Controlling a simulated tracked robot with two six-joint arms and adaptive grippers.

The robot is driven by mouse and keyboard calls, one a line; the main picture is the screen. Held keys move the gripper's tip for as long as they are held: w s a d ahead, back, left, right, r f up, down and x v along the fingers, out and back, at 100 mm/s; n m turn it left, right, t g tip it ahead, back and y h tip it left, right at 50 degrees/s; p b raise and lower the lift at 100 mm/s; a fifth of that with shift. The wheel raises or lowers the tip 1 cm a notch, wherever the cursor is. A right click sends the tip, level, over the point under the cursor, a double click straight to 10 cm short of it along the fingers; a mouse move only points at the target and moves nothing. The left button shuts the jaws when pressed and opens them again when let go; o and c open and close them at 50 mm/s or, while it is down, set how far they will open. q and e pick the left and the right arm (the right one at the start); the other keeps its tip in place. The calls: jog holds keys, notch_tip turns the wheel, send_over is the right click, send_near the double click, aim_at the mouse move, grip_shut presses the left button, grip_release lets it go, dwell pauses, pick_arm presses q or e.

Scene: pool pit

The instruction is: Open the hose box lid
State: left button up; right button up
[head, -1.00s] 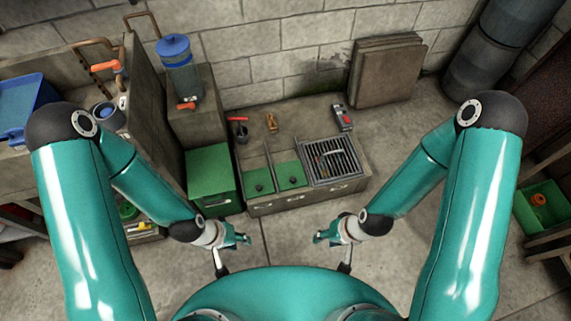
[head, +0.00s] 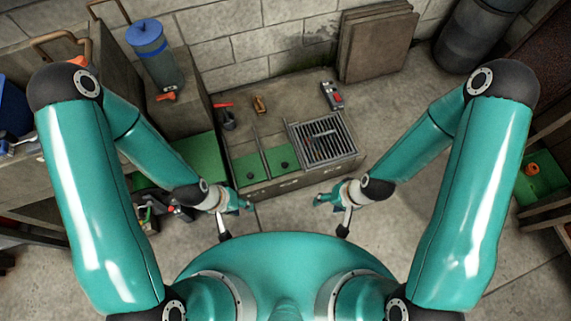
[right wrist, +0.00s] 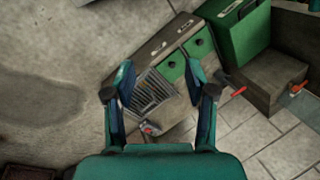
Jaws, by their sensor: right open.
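A green box (head: 208,152), which looks like the hose box, stands at the left end of a low concrete block. Its lid looks shut, and my left forearm hides part of it. The green box (right wrist: 240,32) also shows at the top of the right wrist view, with a dark handle. My left gripper (head: 243,206) hangs in front of the block, just right of the green box and apart from it; its jaw state is unclear. My right gripper (head: 323,200) is further right, also in front of the block. In the right wrist view its fingers (right wrist: 158,80) are spread and empty.
The concrete block (head: 312,176) holds two green panels (head: 249,168) with black knobs and a metal grate (head: 322,141). A blue-capped canister (head: 155,58) stands behind on the left. A red-handled valve (head: 226,117) is near the wall. Bare floor (head: 420,215) lies at right.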

jog(key=w+a+f+m+t+b, duration=0.1)
jog(key=w+a+f+m+b, duration=0.2)
jog(key=w+f+m+b, duration=1)
jog(key=m+b, duration=0.7)
jog(key=b, duration=0.5)
send_near(285, 165)
jog(key=b+x, duration=0.5)
jog(key=x, duration=0.3)
jog(key=shift+w+a+f+b, duration=0.1)
jog(key=shift+a+f+b, duration=0.05)
jog(key=shift+f+b, duration=0.2)
jog(key=shift+c, duration=0.2)
grip_shut()
